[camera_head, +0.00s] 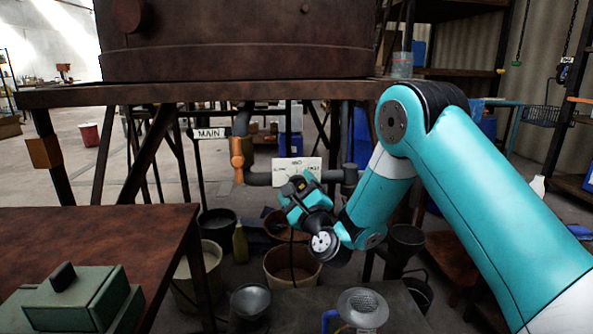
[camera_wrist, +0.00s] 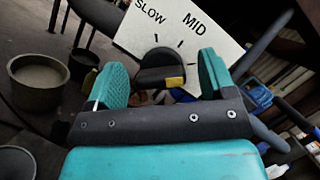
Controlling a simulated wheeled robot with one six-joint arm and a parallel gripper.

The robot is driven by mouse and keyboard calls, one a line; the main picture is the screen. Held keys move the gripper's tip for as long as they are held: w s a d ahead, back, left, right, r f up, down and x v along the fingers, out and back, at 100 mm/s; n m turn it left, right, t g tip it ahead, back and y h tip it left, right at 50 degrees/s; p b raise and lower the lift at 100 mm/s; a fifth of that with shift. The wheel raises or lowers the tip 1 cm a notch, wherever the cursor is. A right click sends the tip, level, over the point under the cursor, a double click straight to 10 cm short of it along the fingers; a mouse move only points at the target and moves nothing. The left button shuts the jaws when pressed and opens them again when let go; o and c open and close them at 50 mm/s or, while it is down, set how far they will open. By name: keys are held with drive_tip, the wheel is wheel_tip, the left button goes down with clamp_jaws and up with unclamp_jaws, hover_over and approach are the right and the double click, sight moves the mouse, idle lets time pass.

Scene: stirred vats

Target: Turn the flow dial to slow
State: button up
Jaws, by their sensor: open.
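The flow dial (camera_wrist: 160,68) is a dark round knob with a yellow mark on its lower right side. It sits in front of a white plate (camera_wrist: 203,28) lettered SLOW and MID. In the head view the plate (camera_head: 297,165) hangs under the vat on dark pipework, and my gripper hides the dial. My gripper (camera_wrist: 160,82) is open, with one teal finger on each side of the dial in the wrist view. Gaps show between the fingers and the dial. My gripper (camera_head: 303,188) also shows in the head view, just in front of the plate.
A dark pipe with an orange section (camera_head: 237,155) runs left of the plate, near a MAIN sign (camera_head: 210,133). The rusty vat (camera_head: 240,40) stands above. Buckets (camera_head: 290,266) are below, and a rusty table (camera_head: 90,240) with a green box (camera_head: 75,300) is at left.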

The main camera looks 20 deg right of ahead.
drive_tip(key=shift+w+r+p, duration=0.15)
drive_tip(key=shift+w+p, duration=0.4)
drive_tip(key=shift+w, duration=0.05)
drive_tip(key=c, duration=0.9)
drive_tip(key=shift+c, duration=0.2)
